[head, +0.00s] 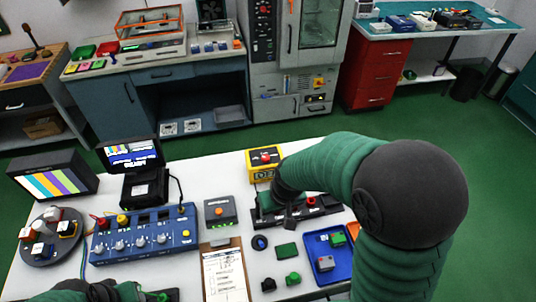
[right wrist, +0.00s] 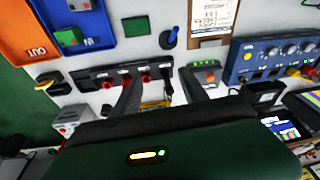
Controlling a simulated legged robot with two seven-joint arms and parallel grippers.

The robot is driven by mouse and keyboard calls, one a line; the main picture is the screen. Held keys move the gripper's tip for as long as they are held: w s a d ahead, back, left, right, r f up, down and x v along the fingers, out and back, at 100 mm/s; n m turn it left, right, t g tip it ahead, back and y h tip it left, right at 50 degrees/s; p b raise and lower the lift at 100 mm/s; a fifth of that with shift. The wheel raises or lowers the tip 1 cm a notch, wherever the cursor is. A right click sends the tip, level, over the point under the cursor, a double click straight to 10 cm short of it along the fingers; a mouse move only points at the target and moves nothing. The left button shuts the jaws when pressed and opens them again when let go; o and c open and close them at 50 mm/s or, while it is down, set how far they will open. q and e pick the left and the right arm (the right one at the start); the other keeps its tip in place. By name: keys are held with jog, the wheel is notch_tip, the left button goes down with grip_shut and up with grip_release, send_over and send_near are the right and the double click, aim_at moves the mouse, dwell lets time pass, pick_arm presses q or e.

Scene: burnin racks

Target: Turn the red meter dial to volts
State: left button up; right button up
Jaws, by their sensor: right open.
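A yellow meter box (head: 262,174) with a red dial (head: 266,157) on its top stands at the back of the white table in the head view. My right gripper (head: 270,203) is just in front of it, over a black strip. In the right wrist view its two dark fingers (right wrist: 153,92) are apart and empty. Part of the yellow meter (right wrist: 155,104) shows between them; the dial's pointer setting cannot be read. My left gripper (head: 125,293) is at the bottom left of the head view, partly cut off, its jaws unclear.
A black strip with red knobs (right wrist: 98,72) lies beside the fingers. A grey box with an orange button (head: 219,211), a blue knob panel (head: 150,243), a clipboard (head: 225,271), a blue tray (head: 341,270) and loose green and black parts crowd the table.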

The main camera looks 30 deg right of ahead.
aim_at(265, 157)
jog(key=w+d+r+t+h+p, duration=0.1)
jog(key=w+d+r+p, duration=0.15)
jog(key=w, duration=0.45)
jog(key=w+d+r+m+p, duration=0.1)
jog(key=w+d, duration=0.3)
jog(key=w, duration=0.4)
jog(key=w+d+r+t+h+p, duration=0.1)
jog(key=w+d+p, duration=0.15)
jog(key=w, duration=0.45)
jog(key=p+x, duration=0.1)
jog(key=x, duration=0.4)
jog(key=p+x, duration=0.1)
jog(key=x, duration=0.4)
jog(key=p+x, duration=0.1)
jog(key=x, duration=0.4)
jog(key=shift+s+a+f, duration=0.15)
jog(key=shift+a+f, duration=0.05)
jog(key=shift+f, duration=0.5)
jog(key=shift+d+f, duration=0.2)
jog(key=shift+d, duration=0.05)
jog(key=shift+y, duration=0.3)
jog(key=shift+c, duration=0.4)
jog(key=shift+a, duration=0.15)
grip_shut()
